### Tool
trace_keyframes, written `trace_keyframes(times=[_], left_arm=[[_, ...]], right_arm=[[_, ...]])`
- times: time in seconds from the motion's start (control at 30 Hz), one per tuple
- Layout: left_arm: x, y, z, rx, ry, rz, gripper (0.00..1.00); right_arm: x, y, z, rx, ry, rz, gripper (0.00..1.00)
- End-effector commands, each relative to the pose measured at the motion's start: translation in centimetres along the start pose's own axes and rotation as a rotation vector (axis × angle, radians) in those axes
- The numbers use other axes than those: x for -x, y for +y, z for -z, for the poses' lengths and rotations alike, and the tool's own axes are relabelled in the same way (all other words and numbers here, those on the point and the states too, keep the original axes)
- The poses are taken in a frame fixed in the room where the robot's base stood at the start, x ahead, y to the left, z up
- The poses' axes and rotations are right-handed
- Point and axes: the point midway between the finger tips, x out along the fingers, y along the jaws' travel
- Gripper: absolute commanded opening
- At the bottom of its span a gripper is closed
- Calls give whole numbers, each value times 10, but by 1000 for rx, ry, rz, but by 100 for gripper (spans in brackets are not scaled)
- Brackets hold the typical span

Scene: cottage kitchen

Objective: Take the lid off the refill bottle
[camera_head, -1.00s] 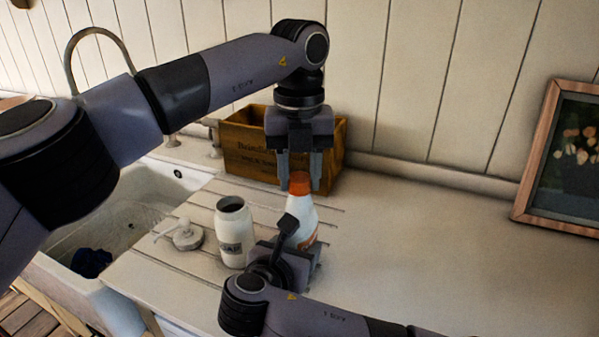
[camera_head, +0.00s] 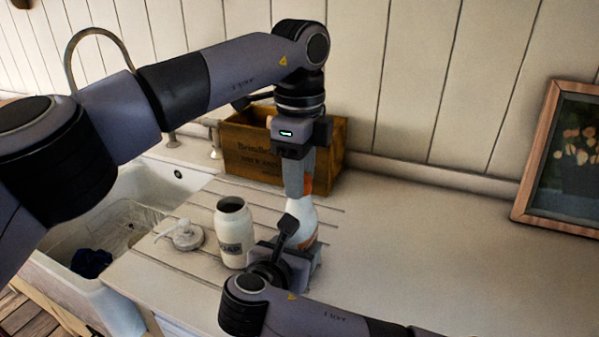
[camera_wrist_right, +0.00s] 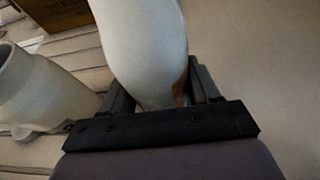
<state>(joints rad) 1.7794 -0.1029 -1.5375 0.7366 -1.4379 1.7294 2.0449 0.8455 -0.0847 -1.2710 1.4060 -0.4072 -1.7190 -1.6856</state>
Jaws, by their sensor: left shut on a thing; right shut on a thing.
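The white refill bottle (camera_head: 302,213) stands upright on the counter, and its body also fills the middle of the right wrist view (camera_wrist_right: 148,45). Its orange lid (camera_head: 308,184) is mostly hidden behind the fingers of my left gripper (camera_head: 298,186). The left gripper points straight down from above and is shut on the lid. My right gripper (camera_head: 304,250) is low at the bottle's near side, shut on the bottle's body. In the right wrist view, its fingers (camera_wrist_right: 160,95) lie on both sides of the body.
An open white soap jar (camera_head: 232,232) stands left of the bottle, with a pump top (camera_head: 184,234) lying beside it. A wooden crate (camera_head: 250,150) is behind. The sink (camera_head: 125,215) is at the left, a framed picture (camera_head: 565,155) at the right. The counter's right side is clear.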

Motion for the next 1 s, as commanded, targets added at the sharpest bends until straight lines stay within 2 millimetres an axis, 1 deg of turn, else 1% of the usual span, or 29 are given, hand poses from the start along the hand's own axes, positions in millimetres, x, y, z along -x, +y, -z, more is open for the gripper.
trace_keyframes(times=[0.47, 1.0], left_arm=[[1, 0, 0, -3, 0, -1, 3], [18, 0, 0, -2, 0, 1, 3]], right_arm=[[-1, -1, 0, 2, -1, 2, 0], [-1, -1, 0, 2, 0, 2, 0]])
